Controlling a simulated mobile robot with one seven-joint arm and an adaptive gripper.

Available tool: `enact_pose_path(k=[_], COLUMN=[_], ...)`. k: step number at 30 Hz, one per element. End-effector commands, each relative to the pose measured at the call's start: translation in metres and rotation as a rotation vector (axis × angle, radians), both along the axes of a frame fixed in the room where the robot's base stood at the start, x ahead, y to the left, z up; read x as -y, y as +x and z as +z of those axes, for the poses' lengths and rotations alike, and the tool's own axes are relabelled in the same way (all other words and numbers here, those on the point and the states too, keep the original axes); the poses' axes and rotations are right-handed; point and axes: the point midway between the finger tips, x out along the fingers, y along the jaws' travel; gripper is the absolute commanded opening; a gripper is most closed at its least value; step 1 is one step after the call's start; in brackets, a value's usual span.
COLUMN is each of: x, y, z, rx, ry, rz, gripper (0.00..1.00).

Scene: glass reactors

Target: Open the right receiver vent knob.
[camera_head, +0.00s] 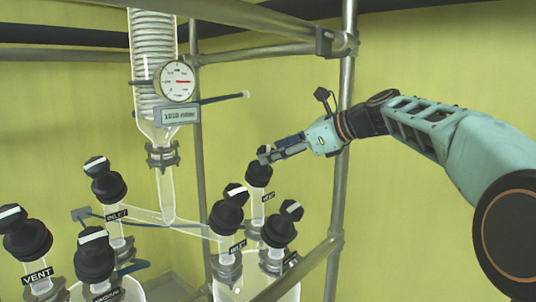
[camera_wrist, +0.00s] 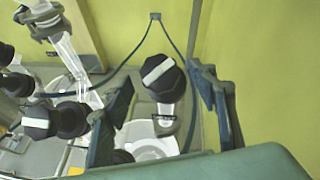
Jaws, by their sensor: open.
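The right receiver vent knob, a black cap with a white bar on top, shows at the back of the right cluster in the head view (camera_head: 259,174). A small, mostly illegible label is below it. In the wrist view the knob (camera_wrist: 163,78) appears between the fingers, its white bar slanted. My gripper (camera_head: 266,156) reaches in from the right, beside and over the top of this knob. In the wrist view my gripper (camera_wrist: 158,92) is open, with one finger to each side of the knob. I cannot tell whether either finger touches it.
Another black knob (camera_head: 229,212) and a front right knob (camera_head: 279,231) stand close by. In the wrist view a neighbouring knob (camera_wrist: 55,121) is just left of the left finger. A metal upright (camera_head: 340,190) stands right of the cluster. A pressure gauge (camera_head: 177,81) hangs at upper left.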

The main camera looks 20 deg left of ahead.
Motion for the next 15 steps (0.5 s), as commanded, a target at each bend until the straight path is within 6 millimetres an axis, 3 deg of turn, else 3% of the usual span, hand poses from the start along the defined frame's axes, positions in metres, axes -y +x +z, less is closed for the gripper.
enact_pose_path(k=[6, 15], x=[0.044, 0.074], y=[-0.012, -0.022], z=[0.02, 0.034], rx=[0.001, 0.001], ry=[0.0, -0.001], rz=[-0.005, -0.002], gripper=[0.53, 0.53])
